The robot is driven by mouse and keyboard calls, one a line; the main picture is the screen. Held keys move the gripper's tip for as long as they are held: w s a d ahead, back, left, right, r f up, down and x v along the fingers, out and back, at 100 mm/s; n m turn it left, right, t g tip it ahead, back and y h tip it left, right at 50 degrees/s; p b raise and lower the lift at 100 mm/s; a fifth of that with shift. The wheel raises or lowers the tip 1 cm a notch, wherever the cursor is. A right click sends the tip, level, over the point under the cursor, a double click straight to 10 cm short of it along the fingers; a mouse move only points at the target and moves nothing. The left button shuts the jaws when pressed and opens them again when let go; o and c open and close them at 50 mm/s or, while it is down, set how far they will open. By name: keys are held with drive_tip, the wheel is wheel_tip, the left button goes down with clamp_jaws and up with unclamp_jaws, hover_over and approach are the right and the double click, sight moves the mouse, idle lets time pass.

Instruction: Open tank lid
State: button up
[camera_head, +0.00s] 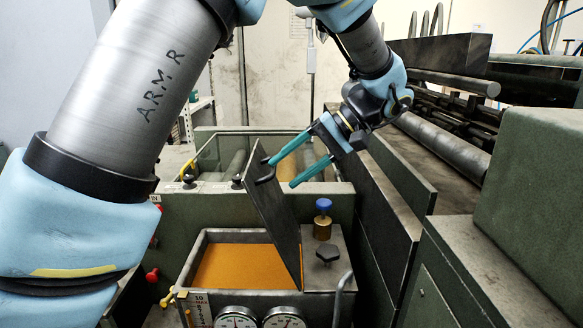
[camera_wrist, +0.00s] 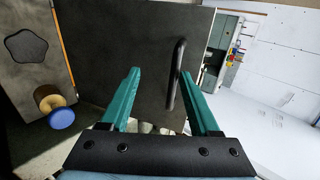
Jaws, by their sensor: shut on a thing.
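The tank lid (camera_head: 275,222) is a dark flat plate, raised steeply at the right side of the tank. It fills much of the wrist view (camera_wrist: 125,50). Its dark bar handle (camera_head: 266,168) is near the lid's upper edge and also shows in the wrist view (camera_wrist: 175,78), between my fingers and nearer the right one. The tank (camera_head: 203,241) has a grey rim and is uncovered, with orange-brown contents visible inside.
A blue-topped brass knob (camera_head: 323,212) and a dark star-shaped knob (camera_head: 327,252) stand right of the lid. Two round gauges (camera_head: 284,317) are at the tank's front. Machine rollers (camera_head: 445,143) and a green housing (camera_head: 535,190) fill the right side. A glass-walled bin (camera_head: 222,160) lies behind.

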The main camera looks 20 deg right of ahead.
drive_tip(key=shift+d+f, duration=0.1)
drive_tip(key=b+v, duration=0.2)
drive_tip(key=v, duration=0.8)
drive_tip(key=shift+d+r+b, duration=0.25)
drive_tip(key=shift+r+b, duration=0.05)
drive_tip(key=shift+b, duration=0.05)
drive_tip(key=shift+s, duration=0.15)
